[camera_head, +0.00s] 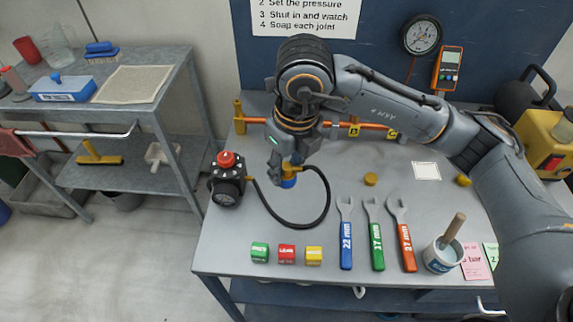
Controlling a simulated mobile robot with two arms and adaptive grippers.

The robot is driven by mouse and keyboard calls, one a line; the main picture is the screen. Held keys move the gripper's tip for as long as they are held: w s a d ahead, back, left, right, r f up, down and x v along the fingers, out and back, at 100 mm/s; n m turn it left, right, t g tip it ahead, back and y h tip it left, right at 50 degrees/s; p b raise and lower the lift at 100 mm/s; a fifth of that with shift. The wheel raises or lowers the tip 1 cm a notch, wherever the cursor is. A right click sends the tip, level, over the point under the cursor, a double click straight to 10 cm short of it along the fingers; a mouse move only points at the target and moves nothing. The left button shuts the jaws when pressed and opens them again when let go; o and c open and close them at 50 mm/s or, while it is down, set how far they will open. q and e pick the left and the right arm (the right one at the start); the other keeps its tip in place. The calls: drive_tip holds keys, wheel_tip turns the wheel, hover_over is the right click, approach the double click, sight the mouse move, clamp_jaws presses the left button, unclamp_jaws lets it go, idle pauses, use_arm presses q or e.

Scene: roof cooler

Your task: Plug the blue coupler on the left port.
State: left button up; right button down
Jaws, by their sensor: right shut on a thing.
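The blue coupler (288,183) with a brass-coloured part hangs at the tips of my right gripper (283,171). The gripper is shut on it, above the left part of the bench. A black hose (322,213) loops from the coupler area to a black gauge unit with a red knob (227,186). Behind the gripper runs an orange pipe (374,132) with a brass end at the left (240,115) and yellow tags. My right arm hides part of the pipe, and I cannot make out the left port. My left gripper is not in view.
Green, red and yellow blocks (286,254) lie at the bench's front left. Blue, green and red wrenches (376,233) lie right of the hose. A pot with a brush (441,256) stands at the front right. Brass caps (370,179) lie on the bench (222,250).

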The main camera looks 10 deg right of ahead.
drive_tip(key=shift+r, duration=0.45)
drive_tip(key=w+a+m+b, duration=0.1)
drive_tip(key=w+a+m, duration=0.1)
drive_tip(key=w, duration=0.8)
drive_tip(key=shift+w+a+m+b, duration=0.15)
drive_tip(key=shift+a+m+b, duration=0.15)
drive_tip(key=shift+m, duration=0.2)
drive_tip(key=w+a+m+p, duration=0.1)
drive_tip(key=w+a+m, duration=0.1)
drive_tip(key=w, duration=0.8)
drive_tip(key=shift+a+m+h, duration=0.3)
drive_tip(key=shift+m+h, duration=0.1)
drive_tip(key=shift+m, duration=0.1)
